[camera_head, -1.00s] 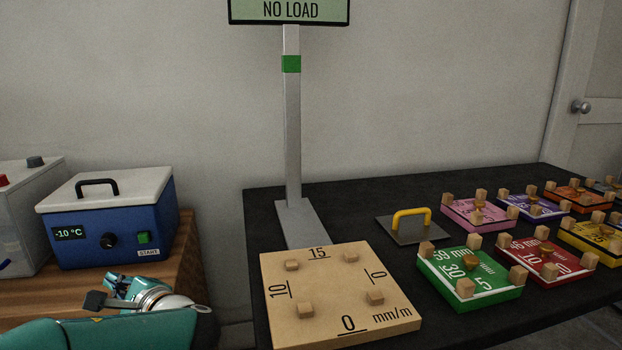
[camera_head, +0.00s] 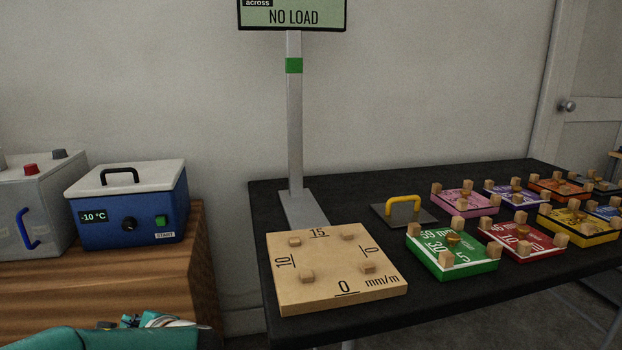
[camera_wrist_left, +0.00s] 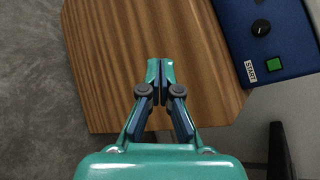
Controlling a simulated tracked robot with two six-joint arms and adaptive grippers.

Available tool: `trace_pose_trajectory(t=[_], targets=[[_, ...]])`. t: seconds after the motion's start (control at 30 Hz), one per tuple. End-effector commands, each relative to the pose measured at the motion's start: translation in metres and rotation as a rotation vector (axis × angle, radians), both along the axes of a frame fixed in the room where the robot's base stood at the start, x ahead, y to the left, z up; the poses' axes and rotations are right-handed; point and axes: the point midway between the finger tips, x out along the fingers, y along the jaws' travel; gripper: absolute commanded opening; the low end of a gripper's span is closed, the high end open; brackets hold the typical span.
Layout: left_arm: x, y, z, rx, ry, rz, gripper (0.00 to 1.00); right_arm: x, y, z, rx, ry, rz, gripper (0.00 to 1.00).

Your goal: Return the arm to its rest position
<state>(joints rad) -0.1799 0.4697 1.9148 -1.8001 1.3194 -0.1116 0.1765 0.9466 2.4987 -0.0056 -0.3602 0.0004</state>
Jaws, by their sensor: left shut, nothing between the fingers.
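My left arm comes in at the bottom left of the head view, where only the top of my left gripper (camera_head: 150,320) shows at the lower edge, in front of the wooden bench (camera_head: 160,275). In the left wrist view my left gripper (camera_wrist_left: 160,68) is shut and empty, its fingertips together over the wooden top (camera_wrist_left: 130,30). My right gripper is not in view.
A blue cooler (camera_head: 130,210) reading -10 °C and a grey box (camera_head: 35,215) stand on the bench. The dark table (camera_head: 350,185) to the right holds a wooden board (camera_head: 330,270) with pegs, a yellow-handled plate (camera_head: 402,213), several coloured blocks and a NO LOAD display (camera_head: 292,16).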

Motion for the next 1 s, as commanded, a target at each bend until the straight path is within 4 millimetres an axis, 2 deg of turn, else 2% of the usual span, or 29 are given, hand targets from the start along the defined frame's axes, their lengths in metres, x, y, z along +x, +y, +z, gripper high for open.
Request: trace_pose_trajectory(t=[0.03,0.17,0.27,0.37,0.4,0.47,0.5,0.6,0.7,0.8,0.9,1.0], targets=[[-0.003,-0.002,-0.017,-0.034,0.034,-0.002,0.0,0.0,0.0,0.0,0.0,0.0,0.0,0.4],[-0.014,-0.012,-0.064,-0.149,0.123,-0.001,0.0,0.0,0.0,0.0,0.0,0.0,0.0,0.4],[-0.031,-0.024,-0.111,-0.273,0.21,0.014,0.0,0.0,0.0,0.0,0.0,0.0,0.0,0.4],[-0.06,-0.044,-0.168,-0.446,0.314,0.05,0.0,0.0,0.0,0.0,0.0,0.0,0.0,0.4],[-0.075,-0.055,-0.192,-0.53,0.357,0.074,0.0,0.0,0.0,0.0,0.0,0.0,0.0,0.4],[-0.101,-0.075,-0.226,-0.663,0.416,0.122,0.0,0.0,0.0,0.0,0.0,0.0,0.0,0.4],[-0.119,-0.09,-0.246,-0.757,0.449,0.163,0.0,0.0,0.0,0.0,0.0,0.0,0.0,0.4],[-0.166,-0.132,-0.291,-1.009,0.507,0.305,0.0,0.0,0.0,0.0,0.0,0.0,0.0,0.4],[-0.21,-0.18,-0.323,-1.276,0.499,0.522,0.0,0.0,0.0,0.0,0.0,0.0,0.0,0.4],[-0.233,-0.213,-0.339,-1.469,0.418,0.743,0.0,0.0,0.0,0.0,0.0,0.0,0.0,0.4],[-0.244,-0.229,-0.351,-1.583,0.298,0.943,0.0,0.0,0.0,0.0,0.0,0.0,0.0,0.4],[-0.251,-0.232,-0.362,-1.639,0.164,1.111,0.0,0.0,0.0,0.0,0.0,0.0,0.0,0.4]])
